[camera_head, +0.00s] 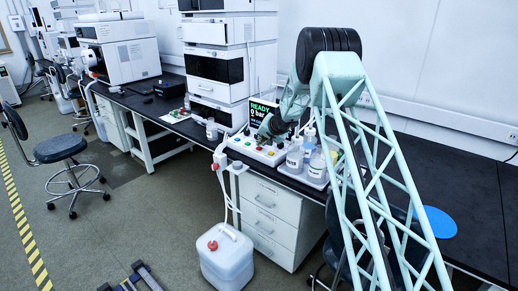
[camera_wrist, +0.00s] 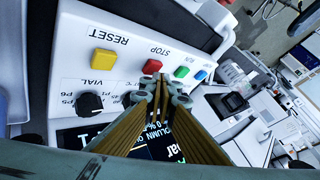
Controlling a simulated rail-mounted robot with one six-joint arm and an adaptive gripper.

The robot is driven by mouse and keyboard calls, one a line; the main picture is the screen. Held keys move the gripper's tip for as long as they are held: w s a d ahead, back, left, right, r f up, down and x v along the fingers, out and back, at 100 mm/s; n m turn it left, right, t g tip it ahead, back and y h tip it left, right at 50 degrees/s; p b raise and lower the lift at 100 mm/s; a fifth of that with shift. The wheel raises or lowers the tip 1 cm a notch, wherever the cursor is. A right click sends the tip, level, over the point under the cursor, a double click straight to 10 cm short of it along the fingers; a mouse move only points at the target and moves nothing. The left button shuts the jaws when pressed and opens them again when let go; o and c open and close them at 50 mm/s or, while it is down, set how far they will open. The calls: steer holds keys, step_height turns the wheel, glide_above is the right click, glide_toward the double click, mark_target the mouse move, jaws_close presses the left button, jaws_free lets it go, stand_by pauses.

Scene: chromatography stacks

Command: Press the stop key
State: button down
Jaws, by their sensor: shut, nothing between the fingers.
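The control panel (camera_wrist: 130,30) is white and shows upside down in the wrist view. Its red stop key (camera_wrist: 152,66) sits by the word STOP, between a yellow reset key (camera_wrist: 103,59) and a green run key (camera_wrist: 181,72). My gripper (camera_wrist: 157,88) is shut and empty, with its fingertips just below the red key in the picture. I cannot tell whether they touch the panel. In the head view the panel (camera_head: 250,153) lies on the bench in front of the display, and my gripper (camera_head: 266,132) is low over it.
A blue key (camera_wrist: 200,75) and a black vial knob (camera_wrist: 89,102) are also on the panel. A display (camera_head: 262,112) reading READY stands behind it. Bottles (camera_head: 295,158) in a tray stand close on the right. A tall instrument stack (camera_head: 215,70) rises behind on the left.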

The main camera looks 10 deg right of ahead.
mark_target(260, 148)
steer(key=shift+r, duration=0.4)
steer(key=shift+r, duration=0.15)
steer(key=shift+r+p, duration=1.55)
steer(key=shift+r, duration=0.85)
